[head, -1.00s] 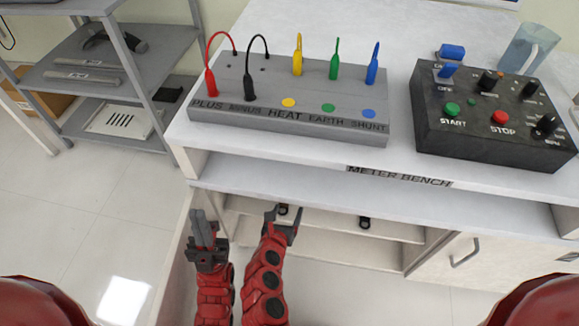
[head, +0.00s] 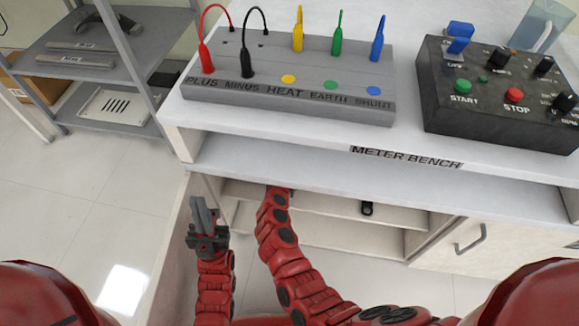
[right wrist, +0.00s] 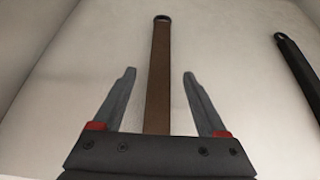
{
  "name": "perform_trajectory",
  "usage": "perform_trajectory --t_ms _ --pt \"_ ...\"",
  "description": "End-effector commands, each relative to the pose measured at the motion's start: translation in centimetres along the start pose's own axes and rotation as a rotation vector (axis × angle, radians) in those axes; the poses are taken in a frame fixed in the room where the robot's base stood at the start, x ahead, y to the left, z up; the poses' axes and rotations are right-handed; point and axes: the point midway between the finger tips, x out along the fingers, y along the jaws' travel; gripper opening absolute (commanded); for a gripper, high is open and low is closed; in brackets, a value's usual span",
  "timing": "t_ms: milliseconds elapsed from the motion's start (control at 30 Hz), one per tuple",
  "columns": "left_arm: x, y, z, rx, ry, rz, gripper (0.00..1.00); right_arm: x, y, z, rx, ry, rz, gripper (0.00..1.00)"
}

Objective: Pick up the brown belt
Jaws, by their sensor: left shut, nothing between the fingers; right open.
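The brown belt (right wrist: 158,80) shows in the right wrist view as a long flat strip on a pale shelf surface, with a dark round end at the far side. My right gripper (right wrist: 160,85) is open, with one finger on each side of the strip and a gap to it on both sides. I cannot tell the height of the fingers over the shelf. In the head view the right gripper and the belt are hidden under the bench top. My left gripper (head: 200,212) is shut and empty, pointing up in front of the bench's left side.
A black bar-like object (right wrist: 300,65) lies right of the belt. A black item (head: 367,208) shows on the lower shelf (head: 330,204) under the meter bench (head: 300,148). The bench top bears a grey terminal block (head: 290,101) and a black control box (head: 490,110).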

Motion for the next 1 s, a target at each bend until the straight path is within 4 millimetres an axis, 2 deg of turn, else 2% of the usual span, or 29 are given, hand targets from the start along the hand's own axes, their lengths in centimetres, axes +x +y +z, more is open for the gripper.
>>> perform_trajectory --t_ms 100,200,433,467,867,1000 --pt "-0.9 0.0 0.1 0.001 0.002 0.003 0.00 1.9 0.1 -0.1 -0.003 -0.003 0.001 0.75" --pt "-1.1 0.1 0.1 0.001 0.003 0.004 0.00 2.6 0.0 -0.1 -0.001 -0.002 0.000 0.75" --pt "-1.0 0.0 0.1 0.001 0.003 0.004 0.00 2.7 0.0 -0.1 0.000 0.000 -0.001 0.75" --pt "-1.0 0.0 0.1 0.001 0.003 0.004 0.00 2.7 0.0 0.0 0.000 0.000 -0.001 0.71" --pt "-1.0 0.0 0.1 0.001 0.003 0.004 0.00 2.7 0.0 0.0 0.000 -0.001 0.000 0.00" --pt "-1.0 0.0 0.1 0.001 0.003 0.004 0.00 2.6 0.0 0.0 0.000 -0.001 0.000 0.00"
